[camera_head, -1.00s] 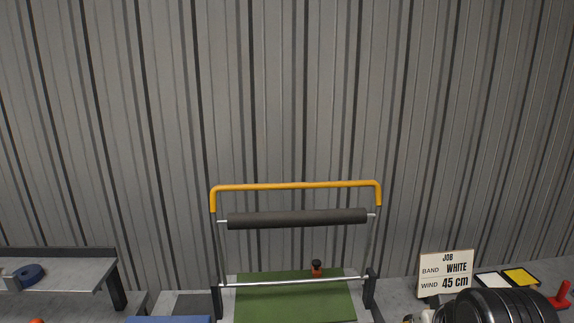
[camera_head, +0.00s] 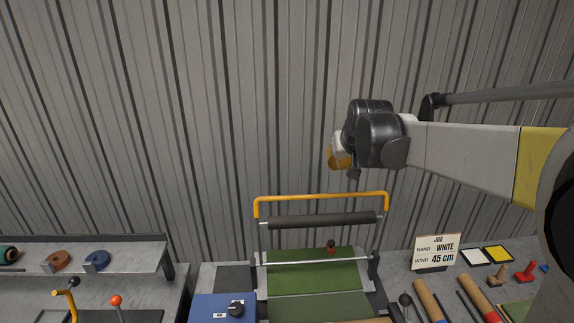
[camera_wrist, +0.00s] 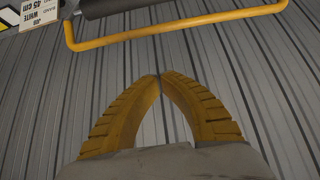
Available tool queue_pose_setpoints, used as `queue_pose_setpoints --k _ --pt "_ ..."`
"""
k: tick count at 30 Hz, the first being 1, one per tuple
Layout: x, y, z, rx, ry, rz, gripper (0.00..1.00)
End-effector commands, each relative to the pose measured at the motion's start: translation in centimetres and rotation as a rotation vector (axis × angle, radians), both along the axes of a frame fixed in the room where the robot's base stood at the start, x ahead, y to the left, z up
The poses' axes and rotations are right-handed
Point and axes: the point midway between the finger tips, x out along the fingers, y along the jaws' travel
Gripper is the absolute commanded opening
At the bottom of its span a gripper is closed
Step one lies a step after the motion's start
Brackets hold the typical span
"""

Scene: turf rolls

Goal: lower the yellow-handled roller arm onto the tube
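The yellow handle (camera_head: 322,197) of the roller arm stands raised above the bench, with its dark roller (camera_head: 320,220) under it. In the wrist view the yellow handle (camera_wrist: 175,31) crosses the top, beyond my fingertips and apart from them. My gripper (camera_head: 338,155) hangs above and a little right of the handle, not touching it. In the wrist view my gripper (camera_wrist: 158,77) has its fingertips together with nothing between them. A brown strip (camera_head: 365,321) at the bottom edge, below the turf, may be the tube; most of it is cut off.
Green turf (camera_head: 310,280) lies under a metal bar (camera_head: 318,261). A blue box with a knob (camera_head: 220,308) is to the left. Cardboard tubes (camera_head: 430,301) and a job sign (camera_head: 436,251) are to the right. A corrugated wall (camera_head: 150,120) stands close behind.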

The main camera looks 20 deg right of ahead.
Motion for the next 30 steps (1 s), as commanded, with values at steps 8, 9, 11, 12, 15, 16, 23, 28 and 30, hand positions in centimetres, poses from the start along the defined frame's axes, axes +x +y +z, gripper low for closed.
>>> queue_pose_setpoints --k 8,9,11,12,15,16,23,28,30 --pt "0.2 -0.2 0.1 0.0 -0.001 -0.001 0.0" --pt "0.2 -0.2 0.1 0.0 -0.001 -0.001 0.0" --pt "0.2 -0.2 0.1 0.0 -0.001 -0.001 0.0" --pt "0.3 -0.2 0.0 0.0 -0.001 -0.001 0.0" --pt "0.6 -0.3 -0.4 0.0 -0.001 -0.001 0.0" --pt "0.9 -0.3 -0.6 0.0 -0.001 -0.001 0.0" --pt "3.5 -0.9 -3.8 0.0 -0.001 -0.001 0.0" --pt "5.9 -1.3 -6.5 0.0 -0.001 -0.001 0.0" --pt "6.7 -1.5 -7.6 0.0 -0.001 -0.001 0.0"
